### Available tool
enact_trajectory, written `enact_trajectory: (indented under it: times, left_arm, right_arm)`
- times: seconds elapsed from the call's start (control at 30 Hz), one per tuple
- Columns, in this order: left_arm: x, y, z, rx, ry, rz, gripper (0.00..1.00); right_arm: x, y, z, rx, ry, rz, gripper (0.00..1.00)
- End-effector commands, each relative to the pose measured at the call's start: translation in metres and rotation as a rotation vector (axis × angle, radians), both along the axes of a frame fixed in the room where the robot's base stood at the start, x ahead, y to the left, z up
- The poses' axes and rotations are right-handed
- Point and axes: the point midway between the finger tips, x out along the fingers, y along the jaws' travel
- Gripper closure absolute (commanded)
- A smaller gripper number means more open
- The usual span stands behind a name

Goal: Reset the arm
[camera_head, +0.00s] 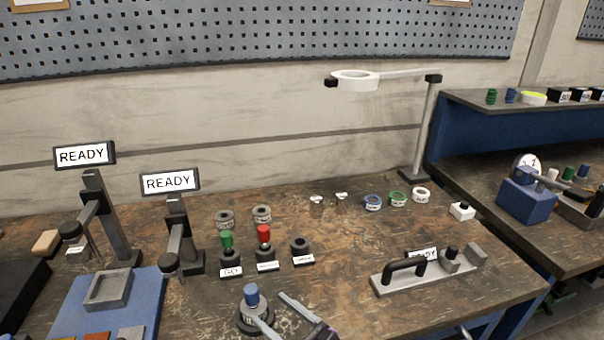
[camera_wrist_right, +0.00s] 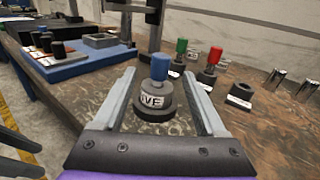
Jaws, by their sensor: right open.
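Two dark jointed arms on posts stand at the left of the bench, the farther-left arm (camera_head: 97,205) and the second arm (camera_head: 178,235). Each has a sign above it reading READY, the left sign (camera_head: 84,155) and the second sign (camera_head: 170,182). A blue-topped plunger (camera_head: 251,295) on a round dark base stands at the front; in the wrist view this plunger (camera_wrist_right: 160,70) has a label ending in "VE". My right gripper (camera_head: 268,308) is open, its fingers on either side of the plunger's base, not visibly gripping it.
Green (camera_head: 226,240) and red (camera_head: 264,236) plungers stand behind, with an empty dark socket (camera_head: 301,248) to their right. A blue tray (camera_head: 75,312) lies at left. A handled grey fixture (camera_head: 425,272) is at right. A lamp (camera_head: 428,130) stands behind.

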Motion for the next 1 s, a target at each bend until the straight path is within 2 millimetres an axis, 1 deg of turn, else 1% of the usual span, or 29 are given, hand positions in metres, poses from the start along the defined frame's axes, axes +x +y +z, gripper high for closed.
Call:
enact_trajectory:
  times: [0.07,0.17,0.3,0.37,0.4,0.47,0.5,0.57,0.6,0.67,0.7,0.77,0.8,0.93,1.0]
  left_arm:
    - [0.0,0.0,0.0,0.0,0.0,0.0,0.5]
    - [0.0,0.0,0.0,0.0,0.0,0.0,0.5]
    - [0.0,0.0,0.0,0.0,0.0,0.0,0.5]
    - [0.0,0.0,0.0,0.0,0.0,0.0,0.5]
    - [0.0,0.0,0.0,0.0,0.0,0.0,0.5]
    - [0.0,0.0,0.0,0.0,0.0,0.0,0.5]
    - [0.0,0.0,0.0,0.0,0.0,0.0,0.5]
    - [0.0,0.0,0.0,0.0,0.0,0.0,0.5]
    - [0.0,0.0,0.0,0.0,0.0,0.0,0.5]
    - [0.0,0.0,0.0,0.0,0.0,0.0,0.5]
    - [0.0,0.0,0.0,0.0,0.0,0.0,0.5]
    - [0.0,0.0,0.0,0.0,0.0,0.0,0.5]
    - [0.0,0.0,0.0,0.0,0.0,0.0,0.5]
    - [0.0,0.0,0.0,0.0,0.0,0.0,0.5]
    - [0.0,0.0,0.026,0.0,-0.009,0.0,0.5]
  right_arm:
    - [-0.007,-0.004,-0.004,-0.096,-0.055,0.016,0.26]
    - [-0.024,-0.013,-0.018,-0.332,-0.185,0.067,0.26]
    - [-0.054,-0.037,-0.049,-0.751,-0.406,0.2,0.26]
    - [-0.066,-0.051,-0.063,-0.922,-0.491,0.272,0.26]
    - [-0.074,-0.062,-0.073,-1.037,-0.546,0.327,0.26]
    - [-0.088,-0.082,-0.088,-1.21,-0.625,0.423,0.26]
    - [-0.097,-0.096,-0.098,-1.325,-0.676,0.496,0.26]
    - [-0.111,-0.119,-0.111,-1.484,-0.742,0.612,0.26]
    - [-0.119,-0.134,-0.118,-1.576,-0.779,0.691,0.26]
    - [-0.13,-0.156,-0.127,-1.699,-0.824,0.808,0.26]
    - [-0.138,-0.17,-0.132,-1.771,-0.851,0.887,0.26]
    - [-0.148,-0.191,-0.138,-1.867,-0.881,1.005,0.26]
    - [-0.155,-0.205,-0.141,-1.923,-0.898,1.086,0.26]
    - [-0.176,-0.248,-0.146,-2.074,-0.932,1.359,0.26]
    - [-0.173,-0.246,-0.119,-2.078,-0.941,1.348,0.26]
